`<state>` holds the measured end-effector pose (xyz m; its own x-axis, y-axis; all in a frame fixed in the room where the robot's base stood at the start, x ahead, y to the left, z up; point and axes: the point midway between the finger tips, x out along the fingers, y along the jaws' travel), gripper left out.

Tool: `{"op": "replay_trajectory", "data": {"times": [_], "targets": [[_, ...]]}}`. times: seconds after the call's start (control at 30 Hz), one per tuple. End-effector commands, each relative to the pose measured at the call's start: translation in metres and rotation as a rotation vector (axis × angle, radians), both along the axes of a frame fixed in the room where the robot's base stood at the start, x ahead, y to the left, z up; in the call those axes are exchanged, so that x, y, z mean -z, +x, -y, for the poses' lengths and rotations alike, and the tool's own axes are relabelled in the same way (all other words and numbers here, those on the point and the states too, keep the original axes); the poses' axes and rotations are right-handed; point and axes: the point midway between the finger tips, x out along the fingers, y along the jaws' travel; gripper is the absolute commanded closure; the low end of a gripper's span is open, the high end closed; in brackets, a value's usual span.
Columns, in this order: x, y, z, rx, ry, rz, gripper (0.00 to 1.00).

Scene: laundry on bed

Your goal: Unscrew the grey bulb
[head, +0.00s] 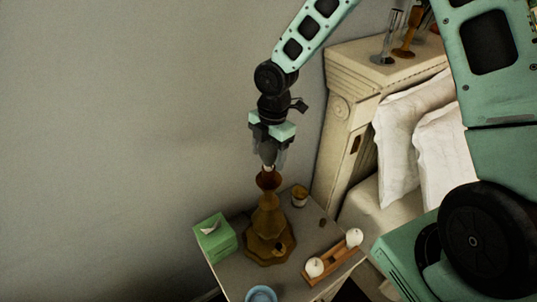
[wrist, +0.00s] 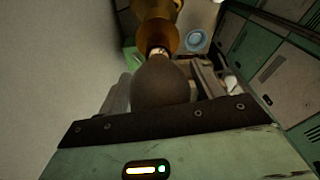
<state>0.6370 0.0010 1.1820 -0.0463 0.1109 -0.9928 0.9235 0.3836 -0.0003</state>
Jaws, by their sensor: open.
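The grey bulb (wrist: 160,82) fills the middle of the wrist view, its round end toward my palm. Its pale metal base (wrist: 157,51) meets the mouth of the amber-brown lamp (wrist: 157,25); how deep it sits in there I cannot tell. In the head view the lamp (head: 268,222) stands upright on the nightstand (head: 238,273), its flared top just below my gripper (head: 268,160). My gripper is open and points down, with one finger on each side of the bulb in the wrist view. Whether a finger touches the bulb is not clear. The bulb is mostly hidden in the head view.
On the nightstand are a green tissue box (head: 215,238), a small amber cup (head: 299,196), a wooden holder (head: 333,264) with two white candles, and a blue bowl (head: 261,294). The wall is behind; the headboard (head: 349,100) and pillows (head: 408,120) are at the right.

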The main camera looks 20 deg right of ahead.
Motion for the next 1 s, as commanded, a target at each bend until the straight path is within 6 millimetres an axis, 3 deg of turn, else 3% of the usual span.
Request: {"op": "replay_trajectory", "data": {"times": [0.53, 0.77, 0.8, 0.93, 1.0], "targets": [[0.0020, 0.0011, -0.0005, 0.560, 0.000, 0.002, 0.33], [-0.0003, 0.0013, -0.0003, 0.605, 0.000, 0.000, 0.33], [-0.0003, 0.0013, -0.0003, 0.605, 0.000, 0.000, 0.36], [-0.0003, 0.0013, -0.0003, 0.603, 0.000, 0.000, 0.69], [-0.0003, 0.0013, -0.0003, 0.603, 0.000, 0.000, 0.70]]}}
